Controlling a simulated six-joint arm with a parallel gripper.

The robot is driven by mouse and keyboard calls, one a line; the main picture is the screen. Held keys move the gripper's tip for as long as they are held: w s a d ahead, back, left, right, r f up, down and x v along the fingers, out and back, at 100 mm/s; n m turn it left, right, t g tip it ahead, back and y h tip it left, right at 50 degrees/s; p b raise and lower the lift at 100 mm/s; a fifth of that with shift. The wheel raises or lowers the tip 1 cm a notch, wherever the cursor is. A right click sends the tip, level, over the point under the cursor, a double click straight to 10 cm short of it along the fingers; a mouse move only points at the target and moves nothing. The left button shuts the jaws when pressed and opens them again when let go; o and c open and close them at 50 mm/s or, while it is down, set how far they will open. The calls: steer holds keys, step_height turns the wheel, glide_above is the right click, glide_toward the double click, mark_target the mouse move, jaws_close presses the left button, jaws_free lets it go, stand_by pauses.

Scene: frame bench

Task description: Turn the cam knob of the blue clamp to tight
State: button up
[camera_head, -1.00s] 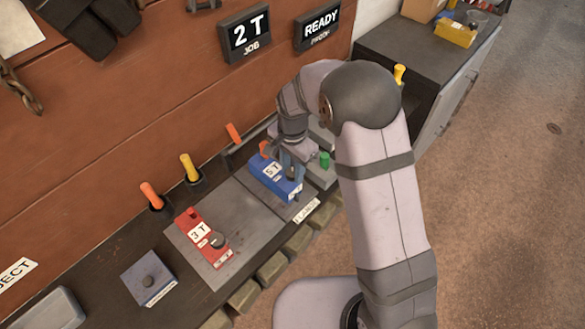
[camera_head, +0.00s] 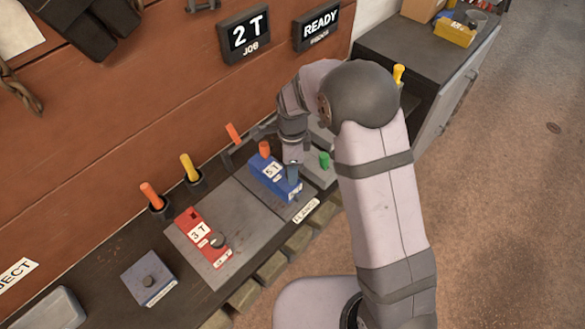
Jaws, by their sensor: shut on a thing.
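The blue clamp (camera_head: 266,182) sits on the grey plate in the middle of the bench, with a white label and an orange piece (camera_head: 264,149) at its back end. My gripper (camera_head: 292,177) points down at its front right end and is shut there. The fingers and wrist cover the cam knob, so its pointing cannot be read.
Orange handles (camera_head: 151,196) and a yellow handle (camera_head: 190,169) stand upright along the back. A green peg (camera_head: 324,160) stands close to the right of my gripper. A blue-grey block (camera_head: 149,279) lies at left. Signs (camera_head: 244,36) on the back panel read 2 T and READY.

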steer(key=shift+s+a, duration=0.1)
steer(key=shift+s, duration=0.05)
stand_by(0.3)
steer(key=o, duration=1)
steer(key=shift+o, duration=0.2)
steer(key=shift+r, duration=0.1)
steer(key=shift+r, duration=0.25)
steer(key=shift+r+b, duration=1)
steer(key=shift+r, duration=2.3)
